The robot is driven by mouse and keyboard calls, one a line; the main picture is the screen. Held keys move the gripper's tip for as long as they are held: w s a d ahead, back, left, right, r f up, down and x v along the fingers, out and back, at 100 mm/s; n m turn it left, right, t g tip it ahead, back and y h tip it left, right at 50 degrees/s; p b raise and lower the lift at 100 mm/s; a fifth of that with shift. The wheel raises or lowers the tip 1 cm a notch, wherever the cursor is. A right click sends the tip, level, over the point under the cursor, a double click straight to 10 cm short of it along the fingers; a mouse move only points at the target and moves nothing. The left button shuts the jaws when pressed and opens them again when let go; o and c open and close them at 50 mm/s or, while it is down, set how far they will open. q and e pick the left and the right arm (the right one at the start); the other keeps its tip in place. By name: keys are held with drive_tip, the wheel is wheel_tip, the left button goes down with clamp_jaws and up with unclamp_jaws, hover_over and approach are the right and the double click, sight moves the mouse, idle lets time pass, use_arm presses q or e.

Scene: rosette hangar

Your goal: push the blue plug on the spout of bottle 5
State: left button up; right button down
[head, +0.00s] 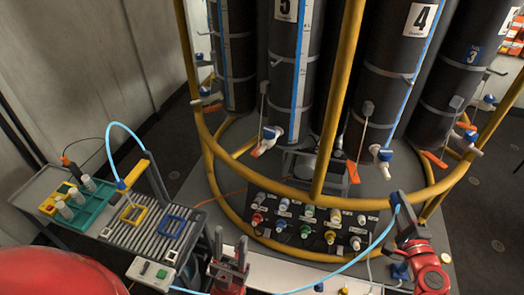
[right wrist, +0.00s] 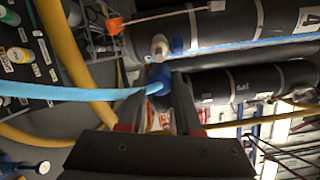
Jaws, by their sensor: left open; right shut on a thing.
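Bottle 5 (head: 287,75) is a tall black cylinder at the top centre of the head view. Its white and blue spout (head: 271,134) with an orange lever points down to the left. My right gripper (head: 398,206) is shut on the blue plug (right wrist: 158,79), which sits on a light-blue hose; the plug also shows in the head view (head: 395,199). The plug is apart from bottle 5's spout, to its lower right. In the right wrist view a white spout (right wrist: 159,45), apparently bottle 4's, appears beyond the plug. My left gripper (head: 231,250) is open and empty, pointing up.
Bottle 4 (head: 398,75) and bottle 3 (head: 462,75) stand to the right. Yellow rails (head: 340,95) curve before the bottles. A panel with several coloured fittings (head: 305,222) lies below. A roller cart (head: 150,228) with a teal rack (head: 80,203) is at left.

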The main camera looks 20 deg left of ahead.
drive_tip(key=shift+s+d, duration=0.1)
drive_tip(key=shift+s, duration=0.15)
drive_tip(key=s+a+f+m+h, duration=0.3)
drive_tip(key=s+f+h, duration=0.2)
drive_tip(key=s+f, duration=0.5)
drive_tip(key=shift+a+f+t, duration=0.35)
drive_tip(key=shift+a+t, duration=0.05)
